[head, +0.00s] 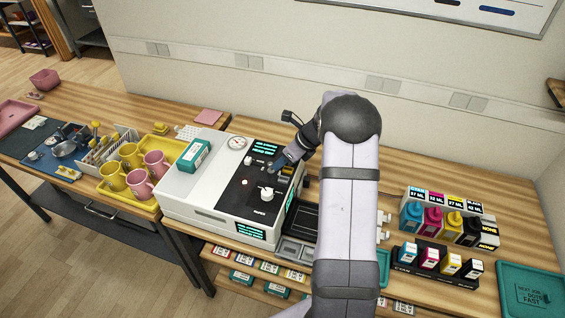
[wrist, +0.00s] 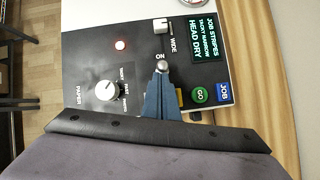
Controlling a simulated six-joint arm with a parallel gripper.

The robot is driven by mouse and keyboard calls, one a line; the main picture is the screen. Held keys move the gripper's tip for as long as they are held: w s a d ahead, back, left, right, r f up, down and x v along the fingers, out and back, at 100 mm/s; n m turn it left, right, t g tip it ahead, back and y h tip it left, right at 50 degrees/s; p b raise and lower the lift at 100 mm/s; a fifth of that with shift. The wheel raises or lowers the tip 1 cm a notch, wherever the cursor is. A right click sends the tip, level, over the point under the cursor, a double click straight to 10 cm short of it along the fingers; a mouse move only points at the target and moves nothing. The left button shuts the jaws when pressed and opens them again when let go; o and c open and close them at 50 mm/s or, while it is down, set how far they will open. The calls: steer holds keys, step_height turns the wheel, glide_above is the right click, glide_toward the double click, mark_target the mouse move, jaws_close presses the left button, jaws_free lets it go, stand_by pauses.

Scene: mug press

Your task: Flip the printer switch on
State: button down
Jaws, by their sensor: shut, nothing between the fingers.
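The printer (head: 195,190) is a white box with a black control panel (head: 238,195), left of my arm in the head view. In the wrist view the switch (wrist: 163,66) shows as a small silver round tip beside the word ON. My gripper (wrist: 160,80) is shut, with its blue fingers pointing at the switch. The fingertips are at or just beside the silver tip; I cannot tell whether they touch. The fingers hide the switch's base. In the head view my gripper (head: 277,165) is low over the panel's far part.
A white paper dial (wrist: 107,91) and a white WIDE knob (wrist: 162,27) flank the switch. Green GO (wrist: 200,95) and blue JOB (wrist: 223,93) buttons sit near the panel edge. A teal box (head: 194,155) lies on the printer. Mugs (head: 140,182) stand left; ink bottles (head: 432,220) stand right.

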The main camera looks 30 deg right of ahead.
mark_target(277, 176)
steer(key=shift+a, duration=0.1)
steer(key=shift+r, duration=0.25)
steer(key=shift+r+p, duration=0.65)
steer(key=shift+p, duration=0.1)
steer(key=shift+r, duration=0.15)
step_height(277, 176, up, 10)
steer(key=p, duration=0.8)
steer(key=shift+a+f, duration=0.2)
steer(key=shift+a, duration=0.25)
steer(key=shift+w, duration=0.1)
